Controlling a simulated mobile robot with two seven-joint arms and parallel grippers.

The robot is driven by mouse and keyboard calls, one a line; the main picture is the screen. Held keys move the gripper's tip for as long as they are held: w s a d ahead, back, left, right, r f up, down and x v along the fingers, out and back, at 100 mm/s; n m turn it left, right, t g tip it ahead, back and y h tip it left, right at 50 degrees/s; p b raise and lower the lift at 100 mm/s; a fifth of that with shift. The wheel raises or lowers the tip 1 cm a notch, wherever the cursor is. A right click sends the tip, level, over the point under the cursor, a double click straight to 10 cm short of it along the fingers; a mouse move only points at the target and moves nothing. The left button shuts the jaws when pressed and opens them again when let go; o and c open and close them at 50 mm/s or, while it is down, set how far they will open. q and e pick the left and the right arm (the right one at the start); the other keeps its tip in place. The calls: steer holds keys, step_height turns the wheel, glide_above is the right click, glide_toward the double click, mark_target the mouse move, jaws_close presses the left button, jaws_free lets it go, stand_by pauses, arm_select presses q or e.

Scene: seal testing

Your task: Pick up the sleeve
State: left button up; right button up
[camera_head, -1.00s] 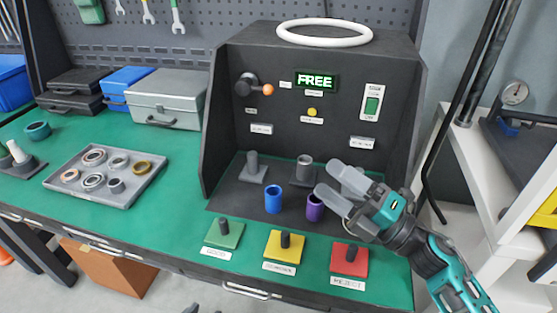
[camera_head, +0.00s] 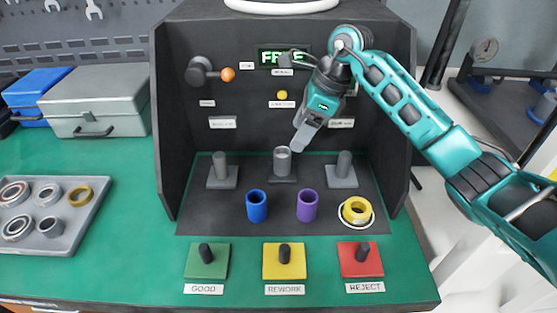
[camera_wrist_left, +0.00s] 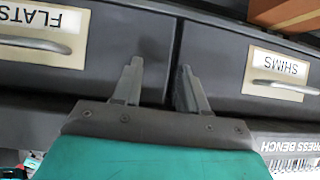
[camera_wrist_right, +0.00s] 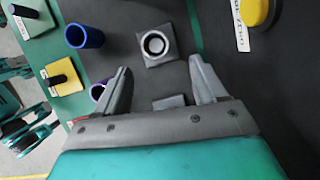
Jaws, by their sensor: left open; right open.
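A grey sleeve-like cylinder (camera_head: 282,160) stands upright on the middle stand inside the test booth; its open round top shows in the right wrist view (camera_wrist_right: 155,44). A blue sleeve (camera_head: 256,206) and a purple sleeve (camera_head: 307,205) stand upright on the dark mat in front. A yellow ring-shaped part (camera_head: 356,210) with a white ring around it lies to their right. My right gripper (camera_head: 300,142) is open and empty, pointing down just above and right of the grey cylinder, apart from it. My left gripper (camera_wrist_left: 159,70) is open and empty, facing drawer fronts.
Green GOOD (camera_head: 207,261), yellow REWORK (camera_head: 284,262) and red REJECT (camera_head: 361,260) pads with black posts line the bench front. Plain posts flank the middle stand, left (camera_head: 222,171) and right (camera_head: 343,171). The booth's side walls are close. A grey tray (camera_head: 88,222) of rings lies left.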

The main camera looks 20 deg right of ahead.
mark_target(283, 156)
steer(key=x, duration=0.3)
steer(key=shift+a+f, duration=0.2)
steer(key=shift+f, duration=0.05)
steer(key=x, duration=0.5)
steer(key=shift+s+a+r, duration=0.1)
steer(key=shift+s+a, duration=0.05)
steer(key=shift+a, duration=0.15)
steer(key=shift+c, duration=0.3)
steer(key=c, duration=1.3)
steer(key=shift+o, duration=0.2)
